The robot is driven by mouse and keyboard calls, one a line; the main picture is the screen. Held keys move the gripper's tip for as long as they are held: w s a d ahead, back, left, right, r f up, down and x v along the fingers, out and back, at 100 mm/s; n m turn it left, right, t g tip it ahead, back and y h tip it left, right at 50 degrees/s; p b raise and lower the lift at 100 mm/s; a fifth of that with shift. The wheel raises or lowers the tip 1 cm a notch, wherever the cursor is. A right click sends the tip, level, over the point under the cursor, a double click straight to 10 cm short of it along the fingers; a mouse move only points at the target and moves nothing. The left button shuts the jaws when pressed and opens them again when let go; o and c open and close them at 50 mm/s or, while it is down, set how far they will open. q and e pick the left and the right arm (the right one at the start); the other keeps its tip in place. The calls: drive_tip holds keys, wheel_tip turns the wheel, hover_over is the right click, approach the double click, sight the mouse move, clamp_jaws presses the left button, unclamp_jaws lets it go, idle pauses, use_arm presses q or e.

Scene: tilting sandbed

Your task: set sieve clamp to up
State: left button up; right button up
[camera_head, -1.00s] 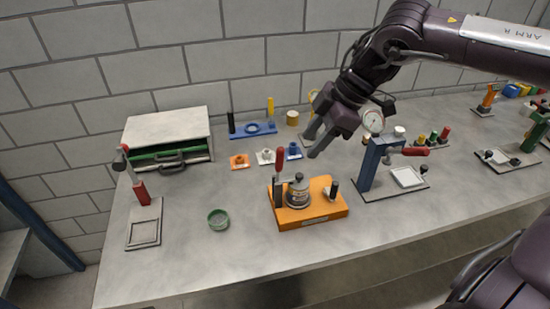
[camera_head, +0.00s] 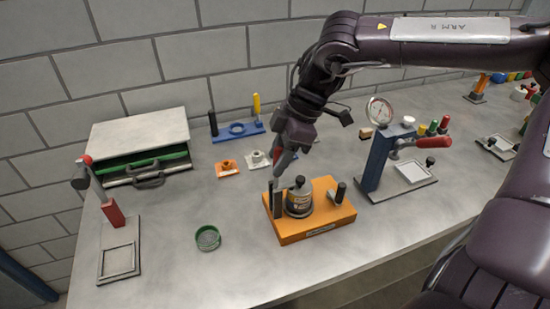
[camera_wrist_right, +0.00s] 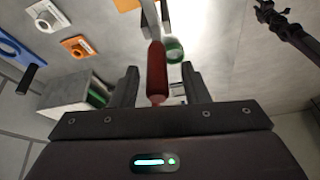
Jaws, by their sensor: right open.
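A clamp with a red handle (camera_head: 284,160) stands on an orange base (camera_head: 300,233). Its handle points up, as far as the head view shows. A dark grey canister (camera_head: 299,199) with a label sits on the base beside the clamp's grey upright. My right gripper (camera_head: 290,151) is at the red handle, coming from above and behind, and partly hides it. In the right wrist view the red handle (camera_wrist_right: 157,72) lies between the two open fingers, with a gap on each side. My left gripper is out of view.
A blue press with a dial gauge (camera_head: 380,112) and red lever stands to the right. A green-rimmed dish (camera_head: 207,238) lies to the left. A red-handled clamp on a grey plate (camera_head: 117,264) stands at far left. Small orange and white parts lie behind.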

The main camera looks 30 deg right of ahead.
drive_tip(key=shift+x, duration=0.9)
drive_tip(key=shift+w+f, duration=0.1)
drive_tip(key=shift+w, duration=0.1)
drive_tip(key=c, duration=0.8)
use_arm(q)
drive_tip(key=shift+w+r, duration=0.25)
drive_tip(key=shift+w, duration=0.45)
use_arm(e)
clamp_jaws()
